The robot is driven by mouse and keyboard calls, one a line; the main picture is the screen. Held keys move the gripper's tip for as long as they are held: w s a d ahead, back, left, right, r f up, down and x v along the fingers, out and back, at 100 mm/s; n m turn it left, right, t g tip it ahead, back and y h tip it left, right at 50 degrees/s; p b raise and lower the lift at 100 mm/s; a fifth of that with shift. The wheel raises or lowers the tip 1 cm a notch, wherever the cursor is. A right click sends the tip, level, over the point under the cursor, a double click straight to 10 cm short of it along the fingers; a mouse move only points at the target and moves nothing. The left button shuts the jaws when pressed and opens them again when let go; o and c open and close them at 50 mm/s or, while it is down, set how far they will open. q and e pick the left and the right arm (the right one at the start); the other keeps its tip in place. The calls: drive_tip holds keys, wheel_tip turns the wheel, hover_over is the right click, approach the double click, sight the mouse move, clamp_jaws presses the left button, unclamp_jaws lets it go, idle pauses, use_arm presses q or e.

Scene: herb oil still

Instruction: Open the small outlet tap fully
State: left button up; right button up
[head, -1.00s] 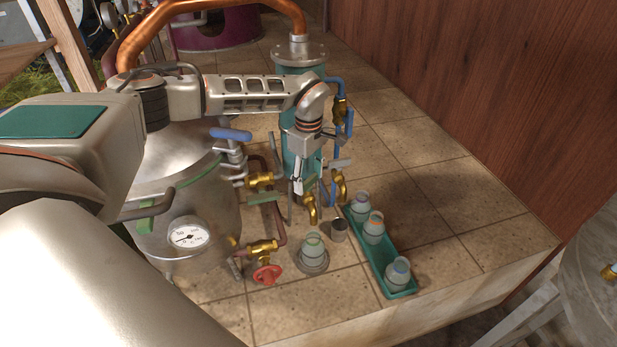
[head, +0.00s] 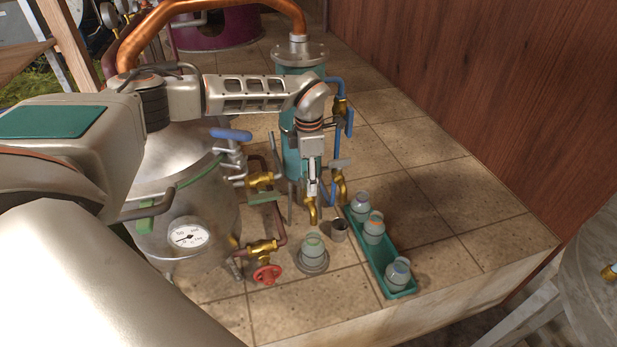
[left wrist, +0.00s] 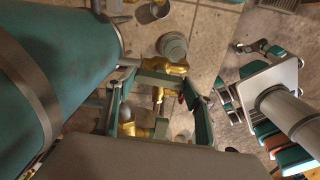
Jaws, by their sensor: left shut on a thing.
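The small outlet tap (head: 311,212) is brass with a downward spout, low at the front of the green column (head: 298,150). In the left wrist view its brass body (left wrist: 174,68) shows just past my fingertips. My left gripper (head: 316,186) points down over this tap in the head view. In the left wrist view its fingers (left wrist: 163,84) close in from both sides around a grey-green bar, which looks like the tap's lever. The lever is mostly hidden behind the fingers in the head view, so its exact angle cannot be told.
A glass jar (head: 312,246) stands on a round base near the spout, with a small metal cup (head: 339,230) beside it. A second brass tap (head: 340,185) is close on the right. A green tray (head: 381,268) holds jars. A red handwheel (head: 267,274) sits lower left.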

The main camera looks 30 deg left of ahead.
use_arm(q)
drive_tip(key=shift+n, duration=0.6)
drive_tip(key=o, duration=1.1)
drive_tip(key=shift+r, duration=0.1)
wheel_tip(320, 180, up, 12)
drive_tip(key=shift+f, duration=0.1)
